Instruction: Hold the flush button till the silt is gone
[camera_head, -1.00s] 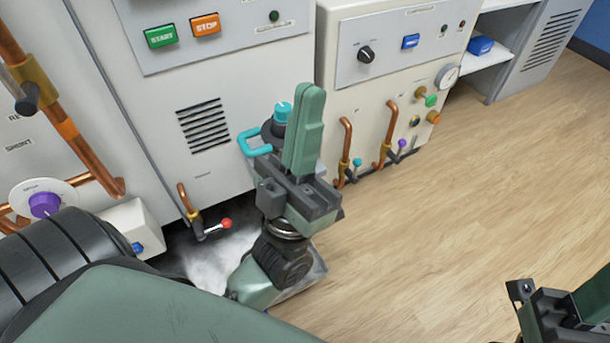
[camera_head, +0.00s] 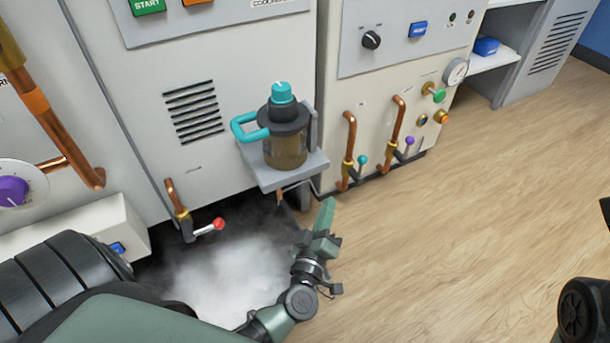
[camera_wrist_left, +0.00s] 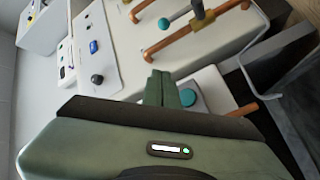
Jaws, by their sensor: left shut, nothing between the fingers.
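A clear filter bowl (camera_head: 286,152) with a teal top knob and teal side handle sits on a grey bracket (camera_head: 270,178) on the cabinet front. Its contents look cloudy brown. My left gripper (camera_head: 327,210) is shut and empty, pointing up just below and right of the bracket, apart from the bowl. In the left wrist view, the shut fingers (camera_wrist_left: 160,88) stand beside a round teal button (camera_wrist_left: 187,97) on a pale face, partly hidden by my gripper. I cannot tell whether they touch it. My right gripper's fingers are out of view; only dark right arm parts show.
White mist spreads over the floor below the bracket. A red-tipped valve lever (camera_head: 210,228) sticks out left of it. Copper pipes (camera_head: 350,140) with small valves stand on the right cabinet. The wooden floor (camera_head: 460,230) to the right is clear.

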